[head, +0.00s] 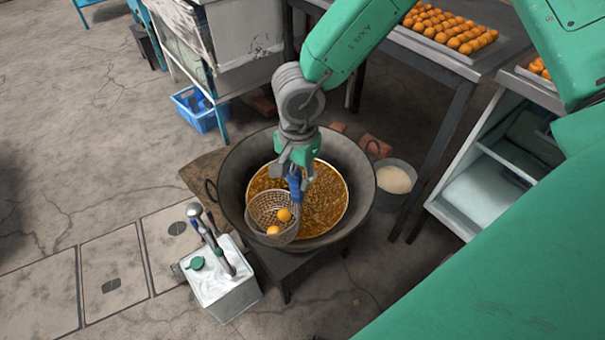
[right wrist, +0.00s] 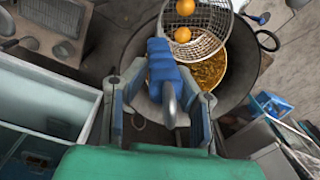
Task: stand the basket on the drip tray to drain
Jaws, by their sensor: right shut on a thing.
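The mesh basket (head: 270,212) hangs over the front left part of the dark wok, overlapping the oil and rim, and holds two orange balls (head: 284,215). Its height above the oil is hard to tell. My right gripper (head: 296,170) is shut on the basket's blue handle (right wrist: 163,65). The basket also shows at the top of the right wrist view (right wrist: 207,25), with the handle between the fingers. I cannot surely identify the drip tray in either view. My left gripper is not in view.
The wok (head: 232,175) holds golden oil (head: 325,205) on a dark stand. A white tin (head: 222,285) with upright handles stands front left. A grey bucket (head: 394,180) stands right of the wok, near a white cabinet (head: 490,190). Open floor lies left.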

